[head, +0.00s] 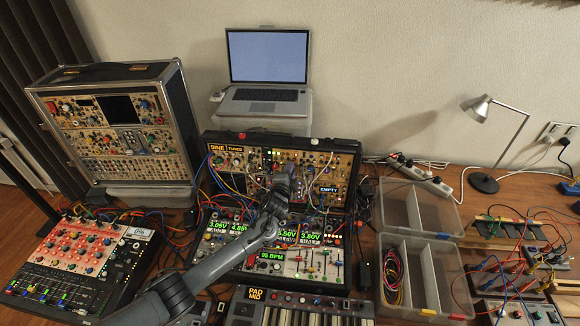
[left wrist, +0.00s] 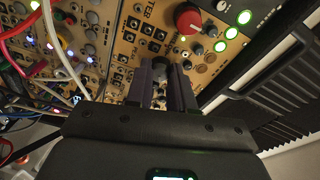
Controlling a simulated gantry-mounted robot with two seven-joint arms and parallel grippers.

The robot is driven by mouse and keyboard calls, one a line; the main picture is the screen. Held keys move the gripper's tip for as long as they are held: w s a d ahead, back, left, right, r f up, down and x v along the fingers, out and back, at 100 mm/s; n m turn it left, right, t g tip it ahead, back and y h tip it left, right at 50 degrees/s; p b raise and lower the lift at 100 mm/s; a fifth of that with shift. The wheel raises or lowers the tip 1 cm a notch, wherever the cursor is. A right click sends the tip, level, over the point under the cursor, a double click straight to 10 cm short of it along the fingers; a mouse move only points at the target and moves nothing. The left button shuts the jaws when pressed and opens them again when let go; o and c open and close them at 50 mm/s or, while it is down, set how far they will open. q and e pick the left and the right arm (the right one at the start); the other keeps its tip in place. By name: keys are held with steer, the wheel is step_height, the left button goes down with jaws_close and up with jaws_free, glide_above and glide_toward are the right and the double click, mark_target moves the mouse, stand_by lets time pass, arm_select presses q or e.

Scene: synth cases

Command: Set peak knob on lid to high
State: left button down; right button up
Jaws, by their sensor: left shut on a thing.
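The synth case's lid (head: 352,148) stands upright behind its lower panel and carries modules with knobs, jacks and small displays. My left gripper (head: 287,176) reaches over the lower panel to the middle of the lid. In the left wrist view, its two dark fingers (left wrist: 160,76) are shut on a small dark knob (left wrist: 160,61) on the tan panel (left wrist: 128,22). The fingers hide most of this knob, and its pointer and setting cannot be read. The panel's lettering is too small to read clearly. My right gripper is not in view.
Patch cables (head: 228,178) hang over the lid's left part. A large red knob (left wrist: 188,18) and lit green buttons (left wrist: 228,33) are near the fingers. A keyboard (head: 290,307) lies in front, clear bins (head: 418,208) stand right, and a laptop (head: 266,80) is behind.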

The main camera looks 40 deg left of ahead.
arm_select(q)
steer(key=m+p, duration=0.2)
steer(key=m, duration=0.2)
steer(key=shift+r+m+g+p, duration=0.15)
steer(key=shift+m+g+p, duration=0.25)
stand_by(0.4)
steer(key=c, duration=1)
jaws_free()
